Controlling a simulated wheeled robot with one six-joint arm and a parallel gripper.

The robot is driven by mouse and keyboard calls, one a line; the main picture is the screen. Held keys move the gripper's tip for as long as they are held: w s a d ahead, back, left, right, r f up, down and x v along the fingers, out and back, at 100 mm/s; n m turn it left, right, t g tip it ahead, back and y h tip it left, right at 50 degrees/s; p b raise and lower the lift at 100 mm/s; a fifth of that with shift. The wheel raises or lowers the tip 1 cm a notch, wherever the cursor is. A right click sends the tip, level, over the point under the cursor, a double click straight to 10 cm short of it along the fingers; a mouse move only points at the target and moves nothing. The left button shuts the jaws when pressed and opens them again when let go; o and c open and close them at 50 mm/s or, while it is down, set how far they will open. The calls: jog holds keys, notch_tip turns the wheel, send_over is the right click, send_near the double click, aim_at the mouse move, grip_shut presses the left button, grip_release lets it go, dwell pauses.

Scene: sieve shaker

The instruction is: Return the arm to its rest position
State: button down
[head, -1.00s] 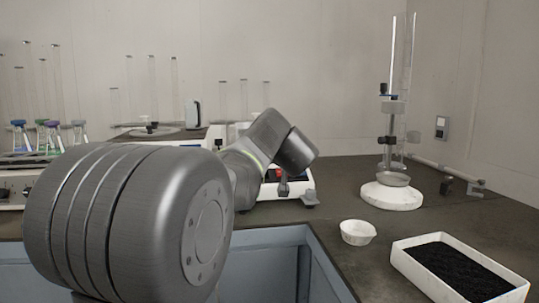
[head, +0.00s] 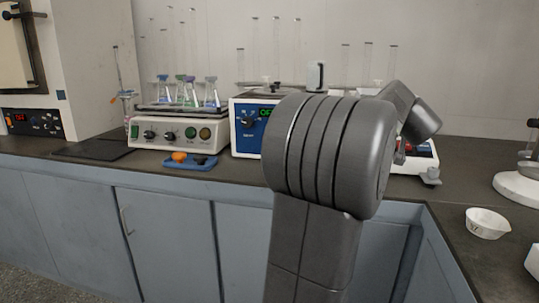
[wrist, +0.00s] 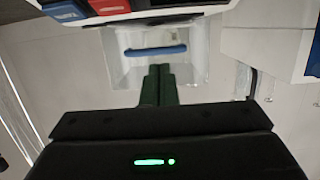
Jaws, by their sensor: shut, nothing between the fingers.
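My gripper (wrist: 158,84) shows in the wrist view as two dark green fingers side by side, closed against each other with nothing held. My grey arm (head: 330,150) stands in the middle of the head view, with a thick rounded joint on an upright link. Its far part bends to the right behind that joint. The gripper itself is hidden in the head view. Beyond the fingertips in the wrist view is a clear container (wrist: 190,62) with a blue bar (wrist: 155,50) across it; I cannot tell the distance.
A shaker with coloured flasks (head: 165,133), a blue tray (head: 190,163) and a blue-fronted instrument (head: 245,135) stand on the bench left of my arm. A white bowl (head: 487,223) and stand base (head: 517,188) are at right. Blue and red boxes (wrist: 108,5) edge the wrist view.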

jog(key=shift+x, duration=2.8)
jog(key=shift+f, duration=0.15)
